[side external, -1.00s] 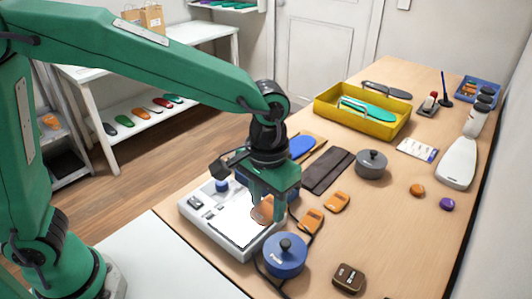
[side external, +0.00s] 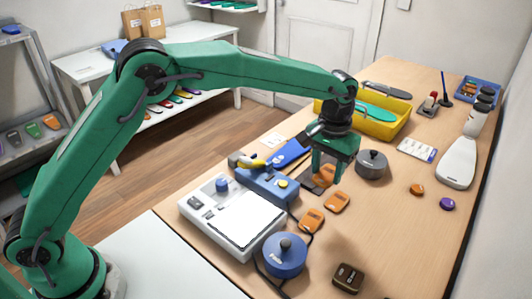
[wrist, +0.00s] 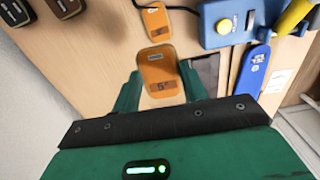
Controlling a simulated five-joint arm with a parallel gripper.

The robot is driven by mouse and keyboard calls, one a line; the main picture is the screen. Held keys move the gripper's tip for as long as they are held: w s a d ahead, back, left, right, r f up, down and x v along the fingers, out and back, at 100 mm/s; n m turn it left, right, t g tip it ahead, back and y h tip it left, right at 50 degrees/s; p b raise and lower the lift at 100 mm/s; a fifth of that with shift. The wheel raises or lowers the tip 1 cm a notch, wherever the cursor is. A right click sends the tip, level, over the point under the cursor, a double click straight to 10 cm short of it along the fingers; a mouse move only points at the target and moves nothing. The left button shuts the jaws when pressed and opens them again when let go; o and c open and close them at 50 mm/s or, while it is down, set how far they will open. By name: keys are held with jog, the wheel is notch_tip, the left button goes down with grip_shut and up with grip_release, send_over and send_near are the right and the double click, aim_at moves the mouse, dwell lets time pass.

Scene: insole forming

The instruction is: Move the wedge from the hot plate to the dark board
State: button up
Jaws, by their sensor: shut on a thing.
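My gripper (side external: 326,176) is shut on an orange wedge (side external: 326,172) over the dark board. I cannot tell whether the wedge touches the board. The hot plate (side external: 240,220), a pale unit with a white top, stands at the lower left of the bench with its top bare.
Two loose orange wedges (side external: 312,220) (side external: 337,202) lie in front of the board. A grey lidded pot (side external: 371,164) stands close to its right. A blue tool (side external: 268,186), blue insole (side external: 290,153), blue pot (side external: 285,256) and yellow tray (side external: 390,128) are around.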

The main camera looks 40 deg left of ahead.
jog(key=shift+w+a+f, duration=0.1)
jog(key=shift+w+f, duration=0.2)
jog(key=shift+w, duration=0.3)
jog(key=w+a+f, duration=0.4)
jog(key=w+a, duration=0.1)
jog(key=w+a+f, duration=0.3)
jog(key=shift+w+a, duration=0.1)
jog(key=shift+f, duration=2)
jog(key=o, duration=0.9)
jog(key=shift+f, duration=0.1)
jog(key=shift+o, duration=0.2)
